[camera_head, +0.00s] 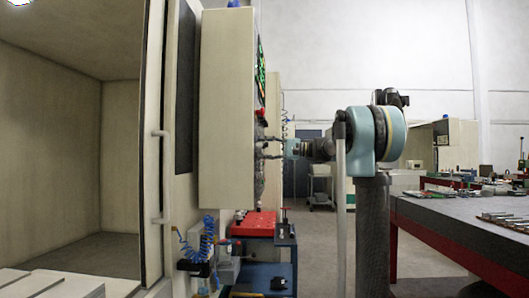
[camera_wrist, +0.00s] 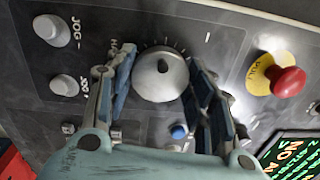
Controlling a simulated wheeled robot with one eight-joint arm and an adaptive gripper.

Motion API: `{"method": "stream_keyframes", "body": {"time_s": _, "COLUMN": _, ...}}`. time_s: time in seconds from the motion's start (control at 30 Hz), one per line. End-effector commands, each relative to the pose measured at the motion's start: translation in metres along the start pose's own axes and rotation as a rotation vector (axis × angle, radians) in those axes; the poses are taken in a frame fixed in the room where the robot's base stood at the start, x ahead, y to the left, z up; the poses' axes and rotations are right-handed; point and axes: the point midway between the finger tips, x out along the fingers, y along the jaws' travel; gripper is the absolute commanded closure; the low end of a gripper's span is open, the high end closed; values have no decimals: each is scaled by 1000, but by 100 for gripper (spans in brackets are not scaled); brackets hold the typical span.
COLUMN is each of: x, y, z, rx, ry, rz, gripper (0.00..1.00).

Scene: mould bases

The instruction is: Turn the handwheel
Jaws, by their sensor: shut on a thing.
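The handwheel (camera_wrist: 160,75) is a round, pale metal dial with a dark centre mark, set in a dark control panel (camera_wrist: 245,40). Tick marks and partly hidden lettering surround it. In the wrist view my gripper (camera_wrist: 159,66) has one finger on each side of the dial and is shut on it. Its fingers cover part of the lettering beside the dial. In the head view my gripper (camera_head: 271,148) reaches left to the side of the pale control cabinet (camera_head: 227,110); the handwheel cannot be made out there.
A red emergency button (camera_wrist: 288,81) sits right of the handwheel, with a small blue button (camera_wrist: 179,131) below it. Two pale JOG knobs (camera_wrist: 52,30) are at the left. A red toolbox (camera_head: 254,224) stands below the cabinet. A dark worktable (camera_head: 440,210) stands at the right.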

Motion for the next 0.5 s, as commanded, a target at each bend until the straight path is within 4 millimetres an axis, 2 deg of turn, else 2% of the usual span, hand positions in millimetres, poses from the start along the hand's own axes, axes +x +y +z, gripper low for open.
{"method": "stream_keyframes", "body": {"time_s": 0.2, "x": 0, "y": 1, "z": -1, "rx": -189, "ry": -7, "rz": 4, "gripper": 75}}
{"method": "stream_keyframes", "body": {"time_s": 0.5, "x": 0, "y": 2, "z": -1, "rx": -379, "ry": -17, "rz": 7, "gripper": 75}}
